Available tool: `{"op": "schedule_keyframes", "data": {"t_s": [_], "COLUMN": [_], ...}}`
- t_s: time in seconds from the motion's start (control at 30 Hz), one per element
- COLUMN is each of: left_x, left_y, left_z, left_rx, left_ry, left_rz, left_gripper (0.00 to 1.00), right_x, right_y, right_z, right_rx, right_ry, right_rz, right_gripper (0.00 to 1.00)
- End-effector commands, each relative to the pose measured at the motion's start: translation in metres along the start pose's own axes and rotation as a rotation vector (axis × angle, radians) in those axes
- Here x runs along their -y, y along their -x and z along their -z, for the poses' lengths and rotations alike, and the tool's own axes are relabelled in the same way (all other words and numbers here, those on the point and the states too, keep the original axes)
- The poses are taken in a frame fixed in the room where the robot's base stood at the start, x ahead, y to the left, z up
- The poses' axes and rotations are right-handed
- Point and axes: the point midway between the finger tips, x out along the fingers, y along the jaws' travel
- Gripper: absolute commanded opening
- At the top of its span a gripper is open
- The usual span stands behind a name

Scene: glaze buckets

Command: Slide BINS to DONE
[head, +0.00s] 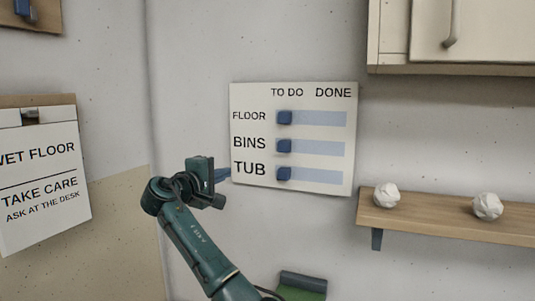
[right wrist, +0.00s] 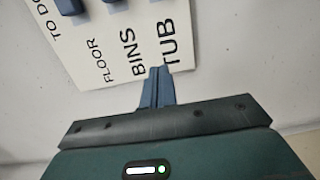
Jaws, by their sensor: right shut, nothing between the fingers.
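A white board (head: 240,100) on the wall has rows FLOOR, BINS and TUB under the headings TO DO and DONE. The blue BINS slider (head: 284,146) sits at the TO DO end of its pale blue track (head: 325,147). The FLOOR slider (head: 285,117) and TUB slider (head: 284,174) are also at their TO DO ends. My right gripper (head: 222,174) is at the board's lower left edge, left of the TUB label. In the right wrist view its fingers (right wrist: 158,84) are shut and empty, with tips by the board's edge near BINS and TUB. Contact cannot be told.
A wooden shelf (head: 445,220) with two crumpled white balls (head: 386,195) is right of the board. A cabinet (head: 470,35) hangs above right. A wet floor notice (head: 40,180) is at the left. A green object (head: 302,285) is below the board.

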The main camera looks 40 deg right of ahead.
Motion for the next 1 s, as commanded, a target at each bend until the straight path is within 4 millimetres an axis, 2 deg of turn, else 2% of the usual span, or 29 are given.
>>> {"op": "schedule_keyframes", "data": {"t_s": [0.03, 0.1, 0.2, 0.53, 0.67, 0.77, 1.0], "left_x": [-0.001, -0.002, -0.002, -0.001, -0.001, 0.000, 0.001], "left_y": [-0.001, 0.000, 0.000, 0.000, 0.001, 0.002, 0.007], "left_z": [-0.001, -0.001, -0.002, -0.002, -0.001, 0.001, 0.007], "left_rx": [-0.003, -0.004, -0.003, -0.002, -0.002, 0.000, 0.008], "left_ry": [0.000, 0.000, 0.000, -0.002, -0.003, -0.006, -0.025], "left_rz": [-0.003, -0.005, -0.006, -0.006, -0.003, -0.001, 0.007], "left_gripper": [0.00, 0.00, 0.00, 0.00, 0.00, 0.00, 0.00], "right_x": [-0.020, -0.038, -0.051, -0.054, -0.055, -0.056, -0.059], "right_y": [-0.001, -0.001, -0.001, -0.001, -0.007, -0.019, -0.065], "right_z": [-0.006, -0.013, -0.019, -0.020, -0.021, -0.023, -0.029], "right_rx": [0.042, 0.086, 0.119, 0.125, 0.127, 0.127, 0.128], "right_ry": [-0.006, -0.009, -0.010, -0.012, -0.011, -0.012, -0.010], "right_rz": [-0.015, -0.026, -0.034, -0.036, -0.036, -0.037, -0.036], "right_gripper": [0.00, 0.00, 0.00, 0.00, 0.00, 0.00, 0.00]}}
